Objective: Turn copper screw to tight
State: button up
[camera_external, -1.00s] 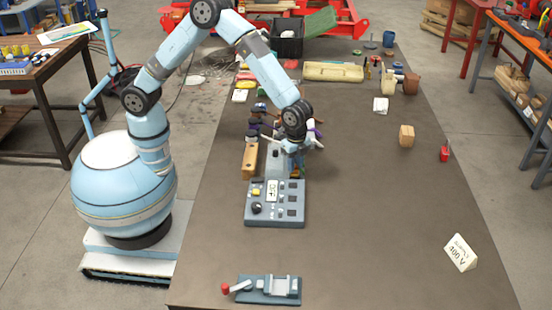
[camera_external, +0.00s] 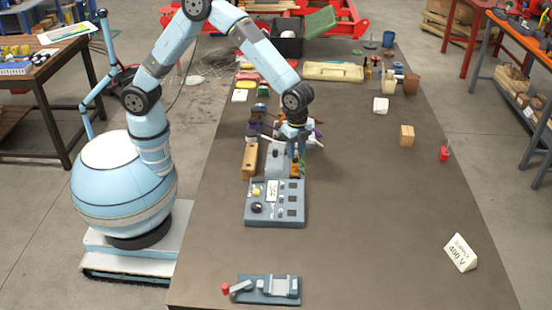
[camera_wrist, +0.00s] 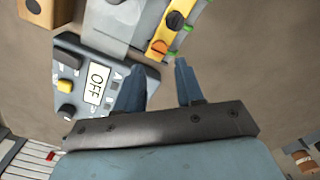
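A yellow block (camera_wrist: 163,36) with green edges is in the wrist view. It carries a copper-orange screw head (camera_wrist: 160,47) and a dark round knob or screw (camera_wrist: 175,20) further along. My gripper (camera_wrist: 158,66) is open, its two blue fingers apart with nothing between them. The copper screw shows just beyond the fingertips, slightly left of the middle of the gap; I cannot tell the height above it. In the external view, my gripper (camera_external: 296,155) hangs over the block area behind the grey panel, and the screw cannot be made out there.
A grey control panel (camera_external: 275,217) reading OFF, with a yellow button and dark knob, adjoins the block. A wooden block (camera_external: 250,161) stands to its left. A red-handled clamp device (camera_external: 270,289) lies in front.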

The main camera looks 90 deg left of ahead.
aim_at(295, 168)
notch_tip(295, 168, up, 8)
jog(key=shift+f, duration=0.2)
dwell(0.3)
jog(key=s+a+r+n+t, duration=0.3)
jog(key=s+a+r+n, duration=0.2)
jog(key=s+a+r, duration=1)
jog(key=s+a+n+t, duration=0.1)
jog(key=s+a, duration=0.3)
jog(key=s, duration=0.8)
jog(key=s+a+r+n+t, duration=0.1)
jog(key=s+a+n, duration=0.3)
jog(key=s, duration=0.9)
jog(key=shift+a+r+t, duration=0.25)
jog(key=shift+a+t, duration=0.05)
jog(key=shift+a, duration=0.4)
